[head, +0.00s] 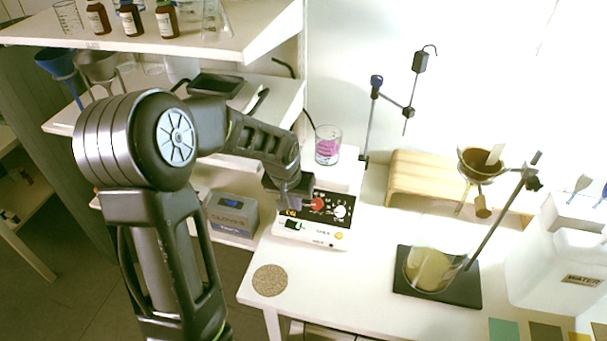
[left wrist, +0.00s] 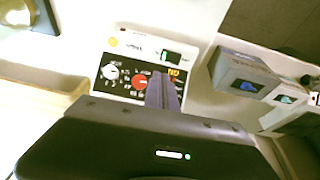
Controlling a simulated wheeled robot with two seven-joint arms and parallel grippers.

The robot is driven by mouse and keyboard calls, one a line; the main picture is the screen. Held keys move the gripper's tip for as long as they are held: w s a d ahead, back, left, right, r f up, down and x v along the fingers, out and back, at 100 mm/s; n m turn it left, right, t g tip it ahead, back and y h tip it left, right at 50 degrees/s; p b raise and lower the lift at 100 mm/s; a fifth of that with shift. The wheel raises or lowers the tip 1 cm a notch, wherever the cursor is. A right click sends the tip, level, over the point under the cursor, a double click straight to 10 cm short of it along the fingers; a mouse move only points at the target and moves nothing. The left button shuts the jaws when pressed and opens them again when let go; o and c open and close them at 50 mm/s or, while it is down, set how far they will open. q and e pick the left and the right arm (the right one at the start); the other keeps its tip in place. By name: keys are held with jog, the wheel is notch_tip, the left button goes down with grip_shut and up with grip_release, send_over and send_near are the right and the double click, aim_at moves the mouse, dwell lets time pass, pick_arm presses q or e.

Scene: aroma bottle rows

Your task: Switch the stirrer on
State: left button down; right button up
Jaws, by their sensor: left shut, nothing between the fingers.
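The stirrer (head: 320,238) is a white box on the table with a black front panel, a red knob (head: 317,204), a white knob (head: 340,211) and a small dark and green switch (head: 295,225). A beaker of pink liquid (head: 327,148) stands on its top. In the left wrist view the panel appears turned over, with the switch (left wrist: 172,57) near the upper edge. My left gripper (head: 301,199) is shut and empty, its fingertips (left wrist: 163,78) in front of the panel between the red knob and an orange display. I cannot tell whether it touches. My right gripper is not in view.
A grey box (head: 232,215) sits on a lower shelf left of the stirrer. A round cork mat (head: 270,281) lies at the table's front left. A black stand base with a beaker (head: 430,270) stands to the right. Shelves with bottles are at upper left.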

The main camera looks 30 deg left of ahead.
pick_arm(q)
jog(key=s+d+r, duration=0.1)
jog(key=d+r, duration=0.1)
jog(key=r, duration=0.5)
jog(key=s+d+r+b, duration=0.1)
jog(key=s+d+r, duration=0.1)
jog(key=r, duration=0.5)
jog(key=shift+d+r, duration=0.15)
jog(key=shift+d, duration=0.1)
